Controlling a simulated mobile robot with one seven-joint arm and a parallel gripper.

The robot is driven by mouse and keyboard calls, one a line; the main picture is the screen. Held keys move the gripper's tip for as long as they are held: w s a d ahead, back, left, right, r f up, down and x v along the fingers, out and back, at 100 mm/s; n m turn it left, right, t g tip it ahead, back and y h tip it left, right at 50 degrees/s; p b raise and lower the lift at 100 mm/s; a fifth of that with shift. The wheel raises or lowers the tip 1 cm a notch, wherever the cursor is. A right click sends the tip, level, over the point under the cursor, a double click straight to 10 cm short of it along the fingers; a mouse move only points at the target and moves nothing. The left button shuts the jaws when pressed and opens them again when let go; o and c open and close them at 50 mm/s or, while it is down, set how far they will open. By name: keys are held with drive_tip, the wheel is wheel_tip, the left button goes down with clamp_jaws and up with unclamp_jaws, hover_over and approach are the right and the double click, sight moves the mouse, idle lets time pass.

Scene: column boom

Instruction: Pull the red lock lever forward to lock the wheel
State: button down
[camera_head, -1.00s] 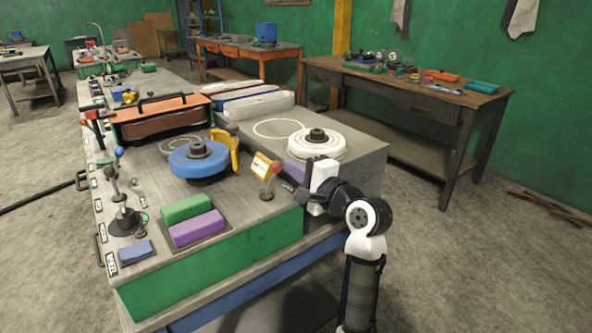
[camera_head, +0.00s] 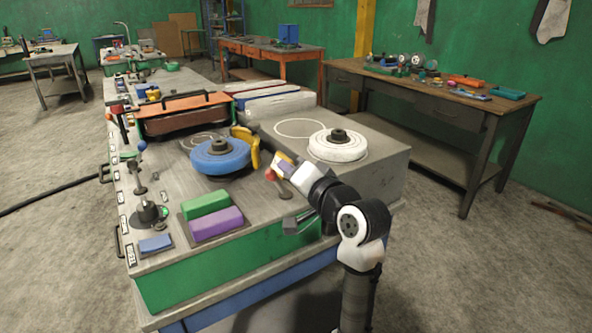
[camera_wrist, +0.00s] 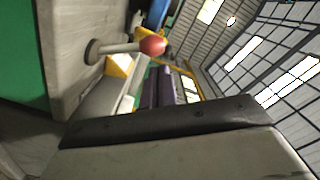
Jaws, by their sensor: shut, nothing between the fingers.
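The red lock lever (camera_head: 270,175) stands near the front edge of the bench, with a red knob on a thin grey stem. It leans to the left in the head view. The wheel by it is a blue disc (camera_head: 220,157) with a dark hub. My gripper (camera_wrist: 165,88) is shut and empty, its purplish fingers close together. In the head view it is just right of the lever, partly hidden by my wrist. In the wrist view the red knob (camera_wrist: 153,46) stands beside the fingers, with a visible gap. I cannot tell whether any part of my gripper touches the lever.
A yellow-orange bracket (camera_head: 248,147) stands right of the blue wheel. A white wheel (camera_head: 338,146) lies behind my wrist. Green (camera_head: 205,203) and purple (camera_head: 216,223) blocks lie left of the lever. Open floor lies right of the bench.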

drive_tip(key=shift+s+a+n, duration=0.2)
drive_tip(key=shift+a+n, duration=0.05)
drive_tip(key=shift+n, duration=0.15)
drive_tip(key=shift+s+f, duration=0.1)
idle(0.6)
